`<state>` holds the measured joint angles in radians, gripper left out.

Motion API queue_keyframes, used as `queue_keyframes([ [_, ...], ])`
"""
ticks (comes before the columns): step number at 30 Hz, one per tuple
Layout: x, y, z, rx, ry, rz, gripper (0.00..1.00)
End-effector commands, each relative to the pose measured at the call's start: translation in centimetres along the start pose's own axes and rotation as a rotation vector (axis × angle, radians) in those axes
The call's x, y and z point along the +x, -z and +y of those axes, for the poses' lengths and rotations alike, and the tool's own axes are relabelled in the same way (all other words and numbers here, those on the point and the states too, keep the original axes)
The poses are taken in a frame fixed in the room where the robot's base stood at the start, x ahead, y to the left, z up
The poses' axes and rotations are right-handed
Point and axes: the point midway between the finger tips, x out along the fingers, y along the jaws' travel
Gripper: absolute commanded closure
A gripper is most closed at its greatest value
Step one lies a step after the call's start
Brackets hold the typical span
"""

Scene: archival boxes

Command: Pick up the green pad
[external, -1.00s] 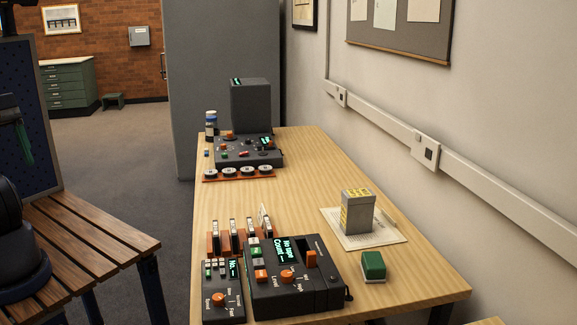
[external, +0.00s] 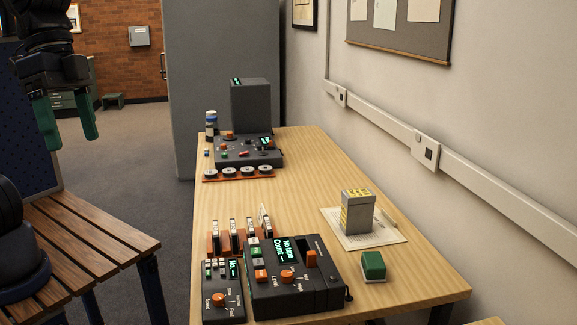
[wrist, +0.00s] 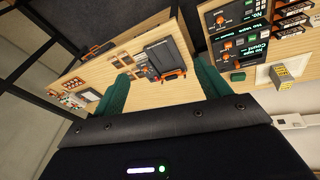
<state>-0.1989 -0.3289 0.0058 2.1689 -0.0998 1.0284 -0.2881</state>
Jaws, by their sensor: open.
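The green pad (external: 373,265) is a small green block on a pale base. It lies on the wooden table's near right part in the external view, right of a dark control box. In the wrist view it appears as a small green patch (wrist: 237,77) near the table edge, right of my fingers. My gripper (external: 66,138) is at the upper left of the external view, in the air and far from the pad. Its two green fingers are apart with nothing between them; they also show in the wrist view (wrist: 162,75).
The dark control box (external: 290,277) with orange knobs stands left of the pad. A grey and yellow box (external: 357,212) stands on a paper sheet behind it. A slatted bench (external: 80,245) is at left. The table's middle (external: 290,185) is clear.

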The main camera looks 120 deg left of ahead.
Motion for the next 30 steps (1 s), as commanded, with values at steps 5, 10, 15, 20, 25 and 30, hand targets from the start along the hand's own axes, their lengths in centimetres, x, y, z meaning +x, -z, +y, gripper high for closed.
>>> queue_keyframes([
  [5,1.1,5.8,-0.4,-0.145,0.003,-0.032,0.25],
  [10,2.6,11.1,-1.4,-0.282,0.004,-0.058,0.25],
  [15,4.6,16.3,-2.9,-0.418,0.006,-0.085,0.25],
  [20,6.9,21.0,-4.9,-0.548,0.007,-0.109,0.25],
  [25,9.7,25.8,-7.7,-0.685,0.007,-0.135,0.25],
  [30,12.9,30.1,-11.0,-0.821,0.007,-0.161,0.25],
])
